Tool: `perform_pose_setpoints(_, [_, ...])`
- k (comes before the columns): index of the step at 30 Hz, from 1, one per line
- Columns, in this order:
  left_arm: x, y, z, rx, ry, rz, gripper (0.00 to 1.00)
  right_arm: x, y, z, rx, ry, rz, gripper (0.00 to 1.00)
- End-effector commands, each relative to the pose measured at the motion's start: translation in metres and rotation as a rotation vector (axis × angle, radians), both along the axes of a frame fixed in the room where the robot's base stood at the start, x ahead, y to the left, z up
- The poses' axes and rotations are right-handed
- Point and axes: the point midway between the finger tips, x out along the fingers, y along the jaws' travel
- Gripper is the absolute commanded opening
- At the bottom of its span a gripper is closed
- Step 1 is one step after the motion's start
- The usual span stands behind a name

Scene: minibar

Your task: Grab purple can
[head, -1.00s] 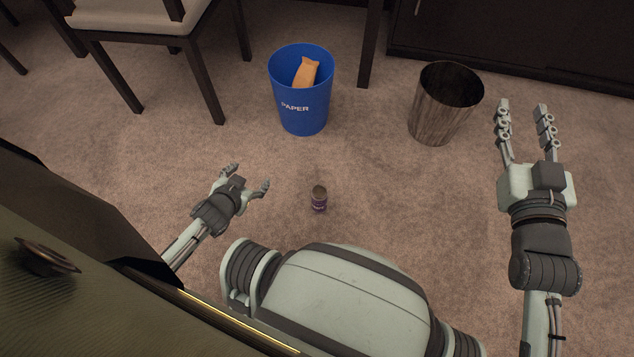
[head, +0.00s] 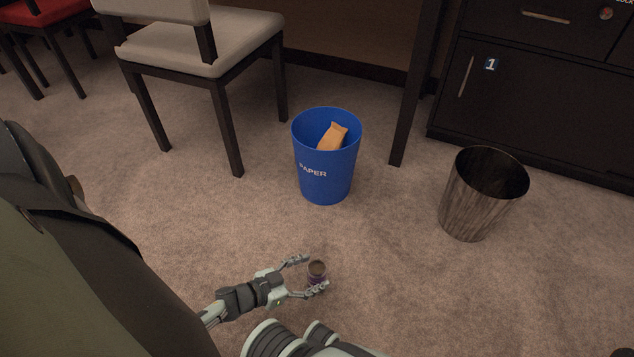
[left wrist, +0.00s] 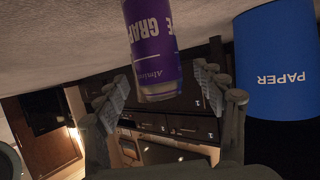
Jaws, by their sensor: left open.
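In the left wrist view the can (left wrist: 153,50) shows a purple label with white letters, upside down. It lies just beyond and between the open left fingers (left wrist: 172,95). I cannot tell whether either finger touches it. My right gripper is out of the head view.
The blue bin (head: 325,180) marked PAPER holds an orange-brown packet (head: 332,136). A pale-seated chair (head: 200,50) stands at the back left. Carpet around the can is clear.

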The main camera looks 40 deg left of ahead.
Motion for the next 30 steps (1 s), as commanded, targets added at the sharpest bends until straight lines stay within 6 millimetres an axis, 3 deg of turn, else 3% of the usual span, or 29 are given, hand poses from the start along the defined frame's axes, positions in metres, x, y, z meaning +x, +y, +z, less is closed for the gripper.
perform_pose_setpoints(3, [0.013,-0.005,-0.008,-0.002,0.0,0.002,0.69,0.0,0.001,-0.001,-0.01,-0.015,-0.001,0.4])
perform_pose_setpoints(12, [0.017,-0.006,-0.008,-0.001,0.001,0.002,0.69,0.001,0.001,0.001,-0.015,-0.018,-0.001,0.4])
perform_pose_setpoints(22, [0.017,-0.006,-0.008,0.0,0.001,0.001,0.3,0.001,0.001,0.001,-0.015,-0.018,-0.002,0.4])
perform_pose_setpoints(30, [0.017,-0.006,-0.007,0.0,0.001,0.001,0.28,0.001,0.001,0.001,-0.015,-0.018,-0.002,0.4])
